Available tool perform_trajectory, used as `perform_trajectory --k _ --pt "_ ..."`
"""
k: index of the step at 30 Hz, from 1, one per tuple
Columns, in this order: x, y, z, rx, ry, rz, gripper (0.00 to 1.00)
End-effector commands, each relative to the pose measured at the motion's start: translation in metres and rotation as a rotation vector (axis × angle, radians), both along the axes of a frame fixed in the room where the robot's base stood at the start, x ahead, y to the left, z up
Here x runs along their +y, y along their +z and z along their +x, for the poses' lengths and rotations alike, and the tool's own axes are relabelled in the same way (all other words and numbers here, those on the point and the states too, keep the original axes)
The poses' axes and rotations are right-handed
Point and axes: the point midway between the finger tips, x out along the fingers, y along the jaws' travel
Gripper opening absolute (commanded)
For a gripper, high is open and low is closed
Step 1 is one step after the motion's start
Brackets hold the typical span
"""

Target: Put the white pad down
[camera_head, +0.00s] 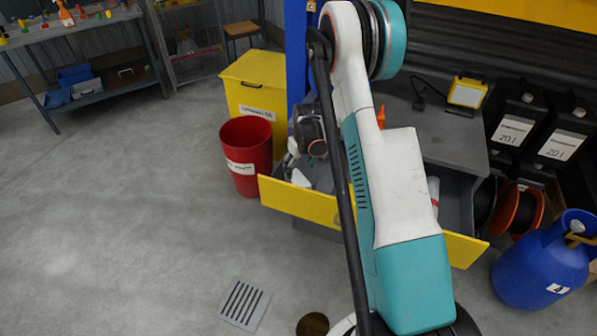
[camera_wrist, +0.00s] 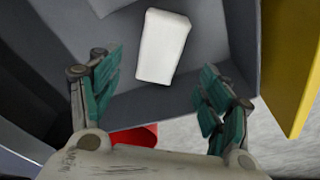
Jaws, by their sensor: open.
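The white pad (camera_wrist: 163,46) shows in the wrist view as a pale block inside the grey open drawer (camera_wrist: 135,108), near a corner. It appears to rest on the drawer floor, apart from both fingers. My gripper (camera_wrist: 157,78) is open, with its teal-padded fingers spread wide to either side below the pad and nothing between them. In the head view my gripper (camera_head: 291,166) is over the left end of the yellow-fronted drawer (camera_head: 310,204). A small white shape there may be the pad, but my arm partly hides the drawer.
A red bin (camera_head: 246,157) stands just left of the drawer, with a yellow container (camera_head: 255,85) behind it. The grey workbench top (camera_head: 440,130) is above the drawer. A blue gas cylinder (camera_head: 543,262) stands at right. The floor at left is clear around a grate (camera_head: 245,304).

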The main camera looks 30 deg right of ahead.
Motion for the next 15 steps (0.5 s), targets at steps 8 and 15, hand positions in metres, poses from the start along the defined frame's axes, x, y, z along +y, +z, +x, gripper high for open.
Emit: perform_trajectory --k 8,15 --pt "0.000 0.036 -0.005 0.000 0.000 0.000 0.71" --pt "0.000 0.040 -0.006 0.000 0.000 0.000 0.71"
